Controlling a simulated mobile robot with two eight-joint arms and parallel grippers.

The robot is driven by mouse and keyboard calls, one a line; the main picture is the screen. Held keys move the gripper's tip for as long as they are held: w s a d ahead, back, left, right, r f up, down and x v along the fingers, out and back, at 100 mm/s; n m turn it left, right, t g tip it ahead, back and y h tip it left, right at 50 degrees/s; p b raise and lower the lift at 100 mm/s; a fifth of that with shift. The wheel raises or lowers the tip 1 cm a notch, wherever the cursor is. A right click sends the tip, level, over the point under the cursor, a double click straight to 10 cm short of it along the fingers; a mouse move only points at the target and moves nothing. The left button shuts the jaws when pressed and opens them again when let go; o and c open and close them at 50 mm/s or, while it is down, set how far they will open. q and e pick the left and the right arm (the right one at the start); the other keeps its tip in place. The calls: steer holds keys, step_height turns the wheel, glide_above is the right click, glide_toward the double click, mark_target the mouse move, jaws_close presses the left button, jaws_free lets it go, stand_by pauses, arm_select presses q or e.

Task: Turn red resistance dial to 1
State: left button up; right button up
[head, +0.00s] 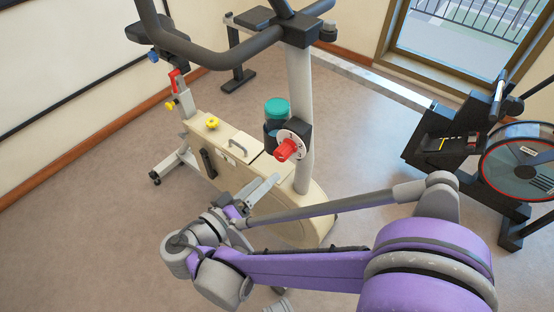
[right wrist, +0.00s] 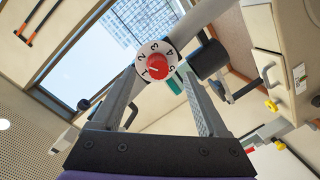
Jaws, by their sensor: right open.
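The red resistance dial (head: 287,150) sits on a white numbered plate on the grey post of a beige exercise bike. My right gripper (head: 270,184) is just below and in front of the dial, open and empty. Its fingers (right wrist: 163,76) reach towards either side of the dial, apparently without touching it. My left gripper is not in view.
A teal-lidded bottle (head: 276,108) stands in a holder right behind the dial. Black handlebars (head: 230,55) arch above. A yellow knob (head: 213,123) is on the bike's body. A rowing machine (head: 450,140) stands at the right. Open floor lies at the left.

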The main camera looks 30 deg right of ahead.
mark_target(279, 157)
steer(key=shift+m+t+h, duration=0.3)
steer(key=shift+m+h, duration=0.3)
steer(key=x, duration=0.3)
steer(key=w+b+x, duration=0.1)
steer(key=x, duration=0.2)
steer(key=b+x, duration=0.1)
steer(key=x, duration=0.2)
steer(key=shift+w+a+r, duration=0.15)
steer(key=shift+w, duration=0.1)
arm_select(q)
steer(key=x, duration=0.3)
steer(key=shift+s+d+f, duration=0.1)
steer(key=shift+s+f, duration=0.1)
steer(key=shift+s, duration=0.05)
arm_select(e)
steer(key=shift+c, duration=0.3)
jaws_close()
